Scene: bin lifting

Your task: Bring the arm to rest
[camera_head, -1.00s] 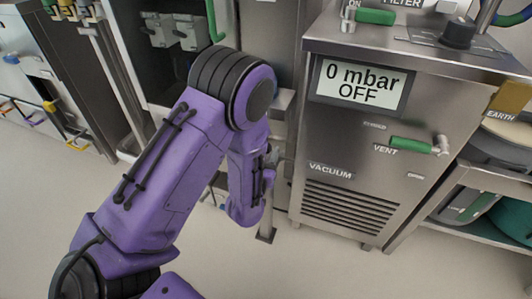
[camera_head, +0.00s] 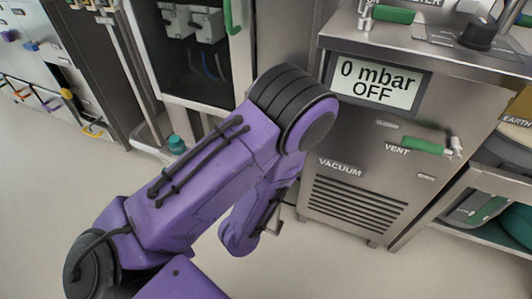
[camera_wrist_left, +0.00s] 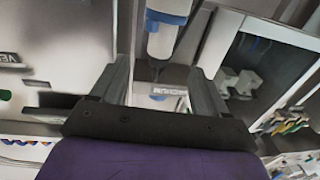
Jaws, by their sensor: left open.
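My left arm (camera_head: 215,190), purple with black joint rings, comes in from the lower left in the head view. It is bent at the elbow, with the forearm folded down in front of the vacuum machine. Its gripper is hidden behind the arm there. In the left wrist view my left gripper (camera_wrist_left: 163,85) shows two grey fingers spread apart with nothing between them. My right gripper is in neither view.
The steel vacuum machine (camera_head: 345,205) stands right of the arm, its display (camera_head: 378,82) reading "0 mbar OFF". An open cabinet with a green handle (camera_head: 232,15) is behind the arm. A teal-capped item (camera_head: 176,144) sits at its base. Floor (camera_head: 60,190) at left is clear.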

